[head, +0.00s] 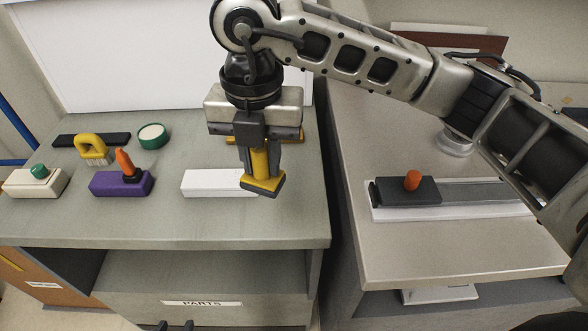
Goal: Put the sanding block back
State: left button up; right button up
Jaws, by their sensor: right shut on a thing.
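My right gripper (261,158) is shut on the upright handle of a yellow block (262,184) with a dark lower edge. This held block appears to be the sanding block. It is upright over the right end of a white rectangular block (210,183) on the left counter and hides that end. I cannot tell whether the two touch. My left gripper is not in view.
Left of them on the left counter (200,224) are a purple block (105,184), a yellow-handled brush (90,142), a green-rimmed round (152,136) and a cream block (28,184). On the right counter (420,250), across a gap, a dark orange-knobbed block (391,192) sits on a strip.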

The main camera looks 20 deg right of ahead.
jog(key=w+d+f+p, duration=0.1)
jog(key=w+d+f, duration=0.2)
jog(key=w+d+f+p, duration=0.1)
jog(key=w+d+f, duration=0.2)
jog(key=w+f, duration=0.1)
jog(key=shift+d+f, duration=0.3)
jog(key=shift+d, duration=0.1)
jog(key=f, duration=0.3)
jog(key=shift+w+d+f, duration=0.15)
jog(key=shift+d, duration=0.05)
jog(key=shift+f, duration=0.5)
jog(key=o, duration=1)
jog(key=shift+r, duration=0.1)
jog(key=shift+c, duration=0.2)
pick_arm(q)
jog(key=shift+a+r, duration=0.3)
jog(key=shift+r, duration=0.05)
